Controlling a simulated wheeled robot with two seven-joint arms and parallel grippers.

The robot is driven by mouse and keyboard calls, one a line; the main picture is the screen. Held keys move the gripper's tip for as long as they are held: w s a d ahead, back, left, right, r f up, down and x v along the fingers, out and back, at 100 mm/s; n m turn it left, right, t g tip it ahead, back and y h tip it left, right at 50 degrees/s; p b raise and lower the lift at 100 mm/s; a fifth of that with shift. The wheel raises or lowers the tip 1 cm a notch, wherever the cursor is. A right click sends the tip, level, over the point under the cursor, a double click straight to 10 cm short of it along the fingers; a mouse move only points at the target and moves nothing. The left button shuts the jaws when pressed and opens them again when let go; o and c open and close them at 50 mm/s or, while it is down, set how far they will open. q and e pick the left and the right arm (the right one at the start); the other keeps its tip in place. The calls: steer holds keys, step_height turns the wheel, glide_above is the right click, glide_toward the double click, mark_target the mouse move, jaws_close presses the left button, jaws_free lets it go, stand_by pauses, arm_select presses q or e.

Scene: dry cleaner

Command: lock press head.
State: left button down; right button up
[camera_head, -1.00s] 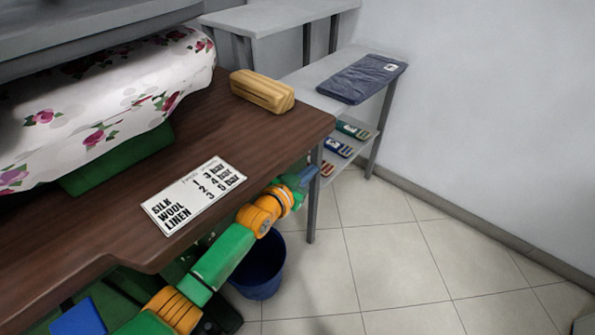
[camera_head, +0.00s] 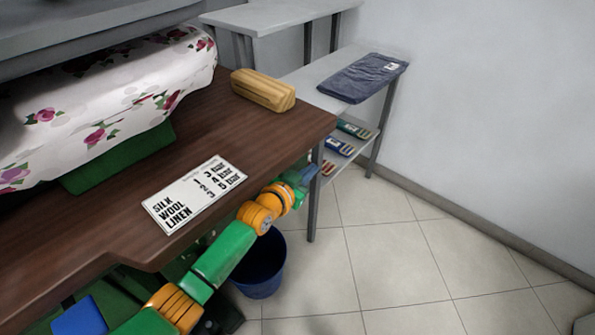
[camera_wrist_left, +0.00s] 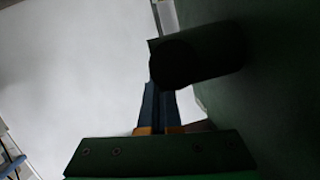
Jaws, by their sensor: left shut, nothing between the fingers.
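The grey press head (camera_head: 90,35) hangs at the top left of the head view, above a padded board covered in white floral cloth (camera_head: 110,105). My left arm reaches along the front edge of the brown table. My left gripper (camera_head: 306,174) is partly hidden under that edge, near the table's right corner. In the left wrist view its dark blue fingers (camera_wrist_left: 162,105) are together and empty. A dark, thick cylinder (camera_wrist_left: 205,55) sticks out across the fingertips from a dark green surface (camera_wrist_left: 275,75). I cannot tell whether the fingers touch it. My right gripper is not in view.
The brown table (camera_head: 225,125) carries a card with SILK, WOOL, LINEN (camera_head: 195,195) and a yellow wooden block (camera_head: 262,90). A grey shelf behind holds a folded dark garment (camera_head: 362,78). A blue bin (camera_head: 258,270) stands below my arm. The tiled floor at right is clear.

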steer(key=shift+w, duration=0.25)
arm_select(q)
steer(key=shift+s+a+r+p, duration=0.15)
steer(key=shift+s+p, duration=0.1)
steer(key=shift+p, duration=0.05)
steer(key=p+v, duration=0.2)
steer(key=v, duration=0.3)
steer(key=shift+s+a+r+p, duration=0.1)
steer(key=shift+s+p, duration=0.15)
steer(key=shift+p, duration=0.15)
steer(key=shift+s+a, duration=0.25)
steer(key=shift+s, duration=0.15)
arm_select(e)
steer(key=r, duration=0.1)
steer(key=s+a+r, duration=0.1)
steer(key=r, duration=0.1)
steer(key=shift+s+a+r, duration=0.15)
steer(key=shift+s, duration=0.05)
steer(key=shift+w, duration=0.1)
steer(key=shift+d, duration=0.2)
